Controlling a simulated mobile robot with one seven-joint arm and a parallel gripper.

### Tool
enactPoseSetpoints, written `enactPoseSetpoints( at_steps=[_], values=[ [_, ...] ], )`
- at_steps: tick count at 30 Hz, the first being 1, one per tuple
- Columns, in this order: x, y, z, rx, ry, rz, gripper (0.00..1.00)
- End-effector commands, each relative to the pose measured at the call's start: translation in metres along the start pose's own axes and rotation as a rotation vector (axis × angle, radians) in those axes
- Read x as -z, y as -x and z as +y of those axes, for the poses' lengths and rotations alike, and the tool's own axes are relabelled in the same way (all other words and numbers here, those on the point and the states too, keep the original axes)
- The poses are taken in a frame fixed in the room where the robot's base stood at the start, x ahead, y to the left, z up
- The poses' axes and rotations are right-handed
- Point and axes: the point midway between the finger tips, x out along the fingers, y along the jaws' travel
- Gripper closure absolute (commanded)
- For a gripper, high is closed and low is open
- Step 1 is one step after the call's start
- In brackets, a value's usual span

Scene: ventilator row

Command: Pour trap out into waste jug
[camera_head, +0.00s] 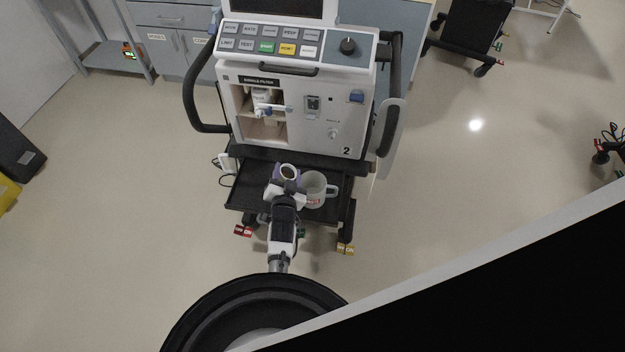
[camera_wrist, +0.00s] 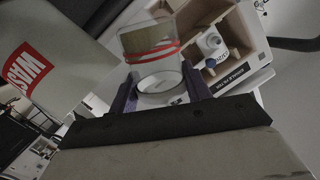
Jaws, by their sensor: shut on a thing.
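My gripper (camera_head: 287,182) is shut on the trap (camera_head: 289,172), a small clear cup with a pale round rim. In the wrist view the trap (camera_wrist: 150,44) shows red bands and sits between the two purple fingers of my gripper (camera_wrist: 160,92). Its exact tilt and whether it holds liquid cannot be told. The waste jug (camera_head: 313,192) is a pale mug-like jug with a handle on its right, standing on the black shelf (camera_head: 248,195) just right of my gripper. In the wrist view the jug (camera_wrist: 62,62) is large at left, with a red label. The trap is apart from it.
The ventilator (camera_head: 293,100), marked 2, stands behind the shelf with its filter compartment (camera_head: 245,122) open. Dark side handles (camera_head: 195,100) flank it. Cabinets (camera_head: 180,45) are at the back left. Another cart (camera_head: 468,30) stands at back right.

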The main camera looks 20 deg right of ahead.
Motion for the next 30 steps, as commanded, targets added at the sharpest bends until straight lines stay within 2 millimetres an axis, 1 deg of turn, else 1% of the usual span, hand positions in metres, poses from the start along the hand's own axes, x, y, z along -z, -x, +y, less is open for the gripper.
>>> enactPoseSetpoints(
  at_steps=[5,12,15,30],
  values=[
    [0.009,0.001,0.003,0.014,-0.072,-0.001,0.92],
    [0.029,0.004,0.007,0.032,-0.19,-0.002,0.92],
    [0.022,0.003,0.012,0.039,-0.243,-0.008,0.92],
    [0.021,0.003,0.019,0.048,-0.321,-0.006,0.92]
  ],
)
